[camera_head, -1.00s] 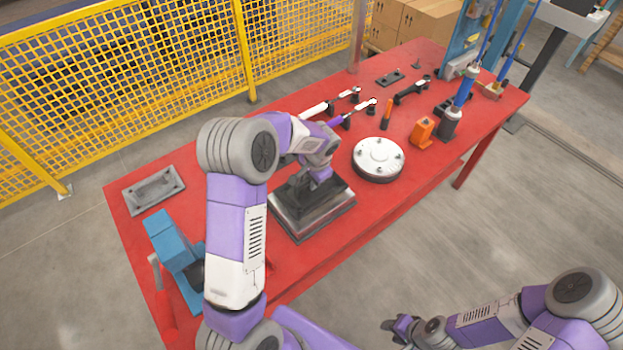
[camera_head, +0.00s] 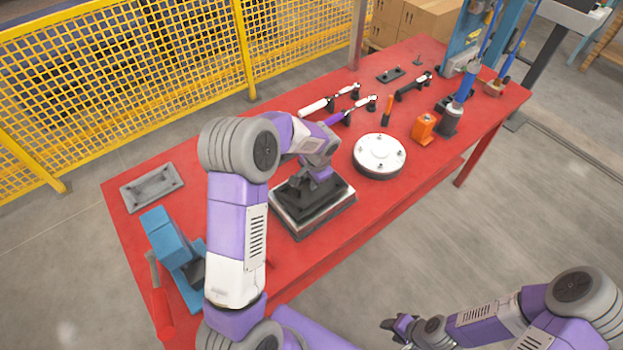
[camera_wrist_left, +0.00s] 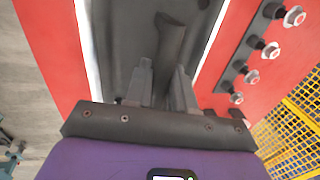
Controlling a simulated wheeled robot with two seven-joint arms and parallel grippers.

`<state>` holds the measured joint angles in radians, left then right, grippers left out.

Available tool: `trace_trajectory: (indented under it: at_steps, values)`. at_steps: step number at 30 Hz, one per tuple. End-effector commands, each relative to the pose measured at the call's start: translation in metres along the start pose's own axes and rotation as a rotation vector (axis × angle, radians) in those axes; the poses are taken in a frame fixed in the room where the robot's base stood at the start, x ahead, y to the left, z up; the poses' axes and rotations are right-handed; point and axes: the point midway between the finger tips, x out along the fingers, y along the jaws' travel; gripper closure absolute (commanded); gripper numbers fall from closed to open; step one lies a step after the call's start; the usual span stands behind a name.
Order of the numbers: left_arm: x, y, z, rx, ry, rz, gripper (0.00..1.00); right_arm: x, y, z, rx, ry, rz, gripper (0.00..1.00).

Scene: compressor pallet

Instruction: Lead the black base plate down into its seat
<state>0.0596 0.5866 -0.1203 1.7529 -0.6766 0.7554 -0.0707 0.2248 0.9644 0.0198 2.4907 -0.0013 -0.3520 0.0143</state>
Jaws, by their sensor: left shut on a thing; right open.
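The black base plate (camera_head: 322,200) lies level, as far as I can tell, over a square block with a pale rim and dark sides (camera_head: 325,215) on the red table. My left gripper (camera_head: 312,182) is above the plate, shut on its dark upright post. The left wrist view shows the post (camera_wrist_left: 172,40) between the two fingers and the dark plate (camera_wrist_left: 125,45) between pale edges. Whether the plate's underside touches the block is hidden. My right gripper (camera_head: 393,328) is open and empty, off the table's front side.
A round white-topped disc (camera_head: 379,153) stands just right of the block, with an orange block (camera_head: 423,128) beyond. A blue vise-like device (camera_head: 172,245) and a grey rectangular plate (camera_head: 152,188) are at left. Several tools lie along the back. Yellow fencing (camera_head: 120,90) stands behind.

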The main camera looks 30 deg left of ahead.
Motion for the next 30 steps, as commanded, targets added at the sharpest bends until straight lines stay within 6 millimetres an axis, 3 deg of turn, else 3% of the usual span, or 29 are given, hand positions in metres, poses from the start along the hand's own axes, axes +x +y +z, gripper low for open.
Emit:
trace_trajectory:
  at_steps: [17,18,23,30]
  values:
    - [0.011,0.002,-0.001,0.0,0.002,-0.001,1.0,0.009,0.003,0.0,0.0,0.0,0.0,0.57]
    - [0.011,0.002,-0.001,0.0,0.002,-0.001,0.73,0.009,0.003,0.0,0.0,0.0,0.0,0.57]
    - [0.01,0.002,0.0,0.0,0.001,-0.001,0.49,0.008,0.003,0.0,0.0,0.0,0.0,0.57]
    - [0.011,0.003,0.001,0.0,-0.002,0.001,0.47,0.008,0.003,0.0,0.0,0.0,0.0,0.57]
